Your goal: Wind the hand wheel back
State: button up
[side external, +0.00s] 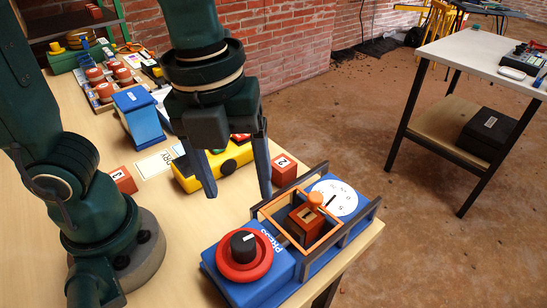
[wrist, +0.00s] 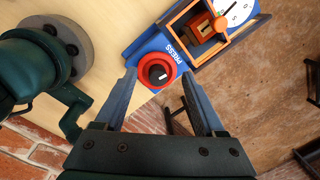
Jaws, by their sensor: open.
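The blue press (side external: 335,262) stands at the front corner of the table, with "PRESS" lettered on its top. Its red hand wheel (side external: 245,254) with a black hub lies flat on the near end; it also shows in the wrist view (wrist: 157,72). A block marked 1 (side external: 304,222) sits inside the press's orange frame, with an orange knob above it. A white dial (side external: 334,198) with a black pointer is at the far end. My gripper (side external: 238,193) is open and empty above the table. In the wrist view its fingertips (wrist: 158,76) appear on either side of the wheel, apart from it.
A yellow case (side external: 205,172) and a red block marked 2 (side external: 284,169) lie behind the press. Another red block (side external: 124,180) and a blue box (side external: 140,116) are farther left. The table edge runs close to the press; the floor lies beyond.

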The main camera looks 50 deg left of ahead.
aim_at(242, 240)
jog(key=shift+s+d+f+m+g, duration=0.15)
jog(key=shift+s+d+f+m, duration=0.15)
jog(key=shift+d+f+m, duration=0.25)
jog(key=shift+s+d+f+m+g, duration=0.15)
jog(key=shift+s+d+f+m, duration=0.15)
jog(key=shift+d, duration=0.4)
jog(key=shift+s+d+f, duration=0.15)
jog(key=shift+s+f, duration=0.05)
jog(key=shift+s, duration=0.05)
jog(key=shift+f, duration=2.45)
grip_shut()
